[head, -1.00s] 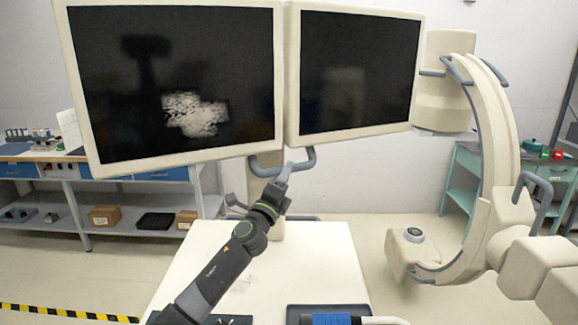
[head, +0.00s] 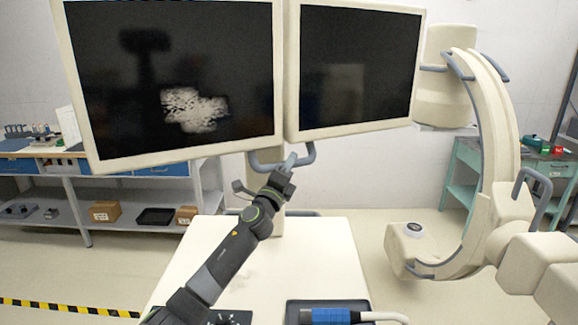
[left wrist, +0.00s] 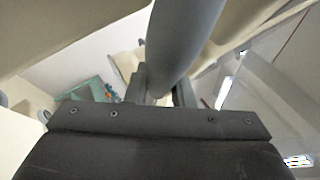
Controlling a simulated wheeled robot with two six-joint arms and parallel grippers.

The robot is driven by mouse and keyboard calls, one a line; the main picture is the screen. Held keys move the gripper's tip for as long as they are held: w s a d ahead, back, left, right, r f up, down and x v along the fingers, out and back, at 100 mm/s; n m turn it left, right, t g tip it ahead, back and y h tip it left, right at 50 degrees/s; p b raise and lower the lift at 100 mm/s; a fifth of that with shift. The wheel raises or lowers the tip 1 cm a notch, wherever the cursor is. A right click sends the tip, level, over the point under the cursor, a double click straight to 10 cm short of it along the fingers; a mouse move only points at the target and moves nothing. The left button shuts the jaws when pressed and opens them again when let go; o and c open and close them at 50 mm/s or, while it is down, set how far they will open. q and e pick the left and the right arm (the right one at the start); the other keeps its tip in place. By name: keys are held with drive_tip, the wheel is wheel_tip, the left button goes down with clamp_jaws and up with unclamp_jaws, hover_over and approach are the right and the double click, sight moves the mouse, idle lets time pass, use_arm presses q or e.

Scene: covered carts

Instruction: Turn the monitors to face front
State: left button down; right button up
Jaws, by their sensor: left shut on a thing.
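Two joined monitors with cream frames and dark screens fill the upper part of the head view. The left monitor (head: 175,85) looms larger, and the right monitor (head: 357,68) recedes to the right, so they stand angled. A grey-blue curved handle (head: 307,158) hangs below where they meet, and it also shows in the left wrist view (left wrist: 185,40). My left gripper (head: 287,166) is shut on this handle, its fingers either side of the bar in the wrist view. My right gripper is not in view.
A cream cart top (head: 310,262) lies below the monitors, with a dark tray and blue-handled probe (head: 330,316) at its front. A C-arm (head: 495,150) stands to the right. A shelf bench (head: 140,190) is at the back left. Floor between cart and C-arm is clear.

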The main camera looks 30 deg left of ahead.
sight(263, 168)
use_arm(q)
drive_tip(key=shift+s+a+f+m+h+b, duration=0.15)
drive_tip(key=shift+s+a+m+h+b, duration=0.15)
drive_tip(key=shift+h, duration=0.3)
drive_tip(key=shift+s+a+f+m+h+b, duration=0.1)
drive_tip(key=shift+s+f+m+h+b, duration=0.1)
drive_tip(key=shift+m+h+b, duration=0.3)
drive_tip(key=s+a+m+h+b, duration=0.1)
drive_tip(key=h+b, duration=0.1)
drive_tip(key=s+a+m+h+b, duration=0.1)
drive_tip(key=h+b, duration=0.1)
drive_tip(key=s+a+m+h+b, duration=0.1)
drive_tip(key=h+b, duration=0.1)
drive_tip(key=shift+s+a+g+h+b, duration=0.3)
drive_tip(key=shift+s+h+b, duration=0.05)
drive_tip(key=shift+s+h, duration=0.05)
drive_tip(key=shift+s+a+r+m+h+b, duration=0.2)
drive_tip(key=shift+a+r+m+h+b, duration=0.1)
drive_tip(key=shift+h+b, duration=0.25)
